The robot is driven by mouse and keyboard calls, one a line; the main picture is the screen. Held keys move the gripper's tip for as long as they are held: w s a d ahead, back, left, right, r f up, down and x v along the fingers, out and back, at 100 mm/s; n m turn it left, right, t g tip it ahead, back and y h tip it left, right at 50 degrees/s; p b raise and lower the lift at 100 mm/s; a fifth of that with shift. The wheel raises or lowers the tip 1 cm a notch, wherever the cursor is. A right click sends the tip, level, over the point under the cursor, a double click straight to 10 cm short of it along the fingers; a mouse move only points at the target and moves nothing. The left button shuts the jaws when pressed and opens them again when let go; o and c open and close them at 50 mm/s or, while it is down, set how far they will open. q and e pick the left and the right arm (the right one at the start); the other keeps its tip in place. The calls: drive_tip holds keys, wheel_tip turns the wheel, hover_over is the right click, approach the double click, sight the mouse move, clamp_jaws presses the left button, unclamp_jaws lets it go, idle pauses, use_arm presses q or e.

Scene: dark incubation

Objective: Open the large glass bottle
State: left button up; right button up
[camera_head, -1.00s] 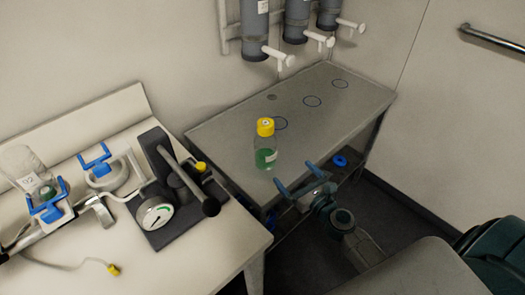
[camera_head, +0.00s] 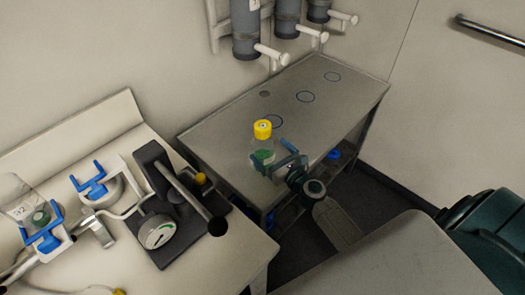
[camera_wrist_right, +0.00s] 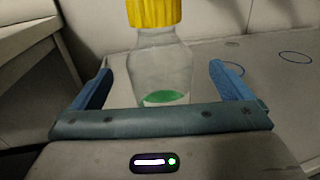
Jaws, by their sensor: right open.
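The large glass bottle (camera_head: 262,146) stands upright near the front left edge of the grey table (camera_head: 335,110). It is clear, with a yellow cap (camera_head: 263,129) and a green patch low on its side. The cap is seated on its neck. My right gripper (camera_head: 272,156) is open at the bottle's lower body, below the cap. In the right wrist view the bottle (camera_wrist_right: 160,72) stands between the lines of the two blue fingers, with gaps on both sides. The gripper's crossbar hides its base.
Grey dispensers (camera_head: 245,30) hang on the wall behind the table. The table's back right, with circle markings, is clear.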

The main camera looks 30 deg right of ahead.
sight(264, 145)
drive_tip(key=w, duration=0.3)
drive_tip(key=shift+w+a+r+p, duration=0.15)
drive_tip(key=shift+w+a+p, duration=0.15)
drive_tip(key=shift+w+p, duration=0.1)
drive_tip(key=shift+w, duration=0.5)
drive_tip(key=shift+s, duration=0.1)
drive_tip(key=c, duration=1.5)
use_arm(q)
drive_tip(key=shift+w+r, duration=0.6)
drive_tip(key=shift+w, duration=0.1)
use_arm(e)
drive_tip(key=shift+c, duration=0.2)
use_arm(q)
drive_tip(key=shift+r, duration=0.1)
